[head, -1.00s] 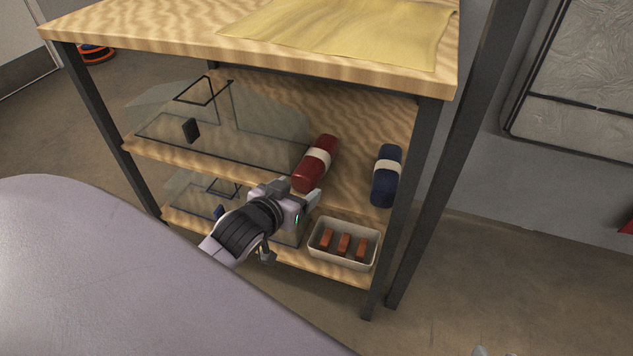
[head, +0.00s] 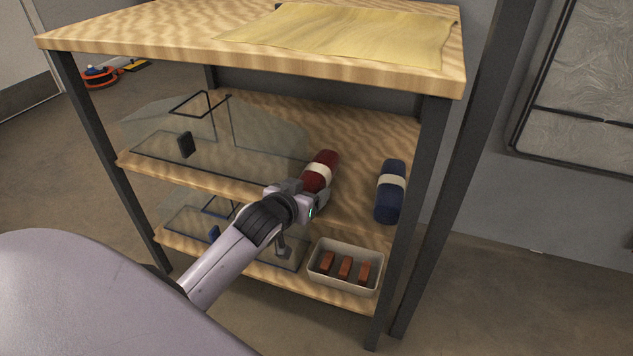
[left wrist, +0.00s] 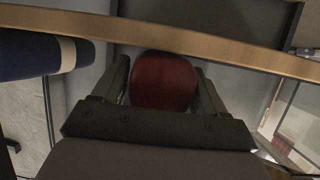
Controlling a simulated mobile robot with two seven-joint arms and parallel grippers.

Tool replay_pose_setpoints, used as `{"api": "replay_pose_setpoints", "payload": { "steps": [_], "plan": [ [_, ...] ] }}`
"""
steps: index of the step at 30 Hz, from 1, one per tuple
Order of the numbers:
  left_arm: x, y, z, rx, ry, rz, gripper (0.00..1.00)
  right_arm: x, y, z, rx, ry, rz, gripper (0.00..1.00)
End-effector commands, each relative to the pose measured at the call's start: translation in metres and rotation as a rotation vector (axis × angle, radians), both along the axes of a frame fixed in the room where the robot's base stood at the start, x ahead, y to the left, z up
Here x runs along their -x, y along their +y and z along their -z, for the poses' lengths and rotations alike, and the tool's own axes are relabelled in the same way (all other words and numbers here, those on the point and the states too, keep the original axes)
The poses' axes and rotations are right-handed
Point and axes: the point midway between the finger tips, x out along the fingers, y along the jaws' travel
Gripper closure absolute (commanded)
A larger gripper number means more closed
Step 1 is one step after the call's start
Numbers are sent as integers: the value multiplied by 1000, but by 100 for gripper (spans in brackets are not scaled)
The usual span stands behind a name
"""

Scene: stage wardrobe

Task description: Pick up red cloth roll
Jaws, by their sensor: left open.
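The red cloth roll (head: 321,170) with a pale band lies on the middle shelf of the wooden rack. My left gripper (head: 314,196) is at the near end of the roll and hides part of it. In the left wrist view the end of the red roll (left wrist: 164,80) sits between the two open fingers of my left gripper (left wrist: 165,88), one finger on each side. I cannot tell whether the fingers touch it. My right gripper is not in view.
A blue roll (head: 390,192) with a pale band lies to the right on the same shelf. Transparent panels (head: 190,140) stand to the left. A bin (head: 344,287) with reddish blocks is on the lower shelf. The tabletop (head: 140,40) carries a yellow cloth (head: 350,32).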

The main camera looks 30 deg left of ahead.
Motion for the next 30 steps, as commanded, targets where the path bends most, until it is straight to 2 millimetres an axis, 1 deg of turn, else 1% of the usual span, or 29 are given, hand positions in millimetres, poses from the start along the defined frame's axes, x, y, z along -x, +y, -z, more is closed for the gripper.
{"api": "replay_pose_setpoints", "payload": {
  "steps": [6, 7, 8, 9, 10, 11, 19, 22, 26, 29, 30],
  "plan": [
    [-1, 0, 0, 0, 0, 1, 28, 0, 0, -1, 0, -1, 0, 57],
    [-1, 0, 0, 0, 0, 1, 31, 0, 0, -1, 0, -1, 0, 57],
    [-1, 0, 0, 0, 0, 1, 41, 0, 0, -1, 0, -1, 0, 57],
    [-1, 0, 0, 0, 0, 1, 54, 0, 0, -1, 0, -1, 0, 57],
    [-1, 0, 0, 0, 0, 1, 63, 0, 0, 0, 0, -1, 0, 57],
    [-1, 0, 0, 0, 0, 1, 69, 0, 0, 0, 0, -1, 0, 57],
    [-1, 0, -2, 0, -2, 1, 69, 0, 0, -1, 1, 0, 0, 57],
    [-1, 0, -10, 1, -3, 1, 69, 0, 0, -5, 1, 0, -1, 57],
    [-1, 0, -35, 1, -6, 0, 69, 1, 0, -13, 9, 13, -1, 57],
    [-1, 0, -62, -1, -7, 0, 69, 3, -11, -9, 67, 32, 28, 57],
    [-1, 0, -73, 0, -7, 1, 69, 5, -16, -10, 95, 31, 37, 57]
  ]
}}
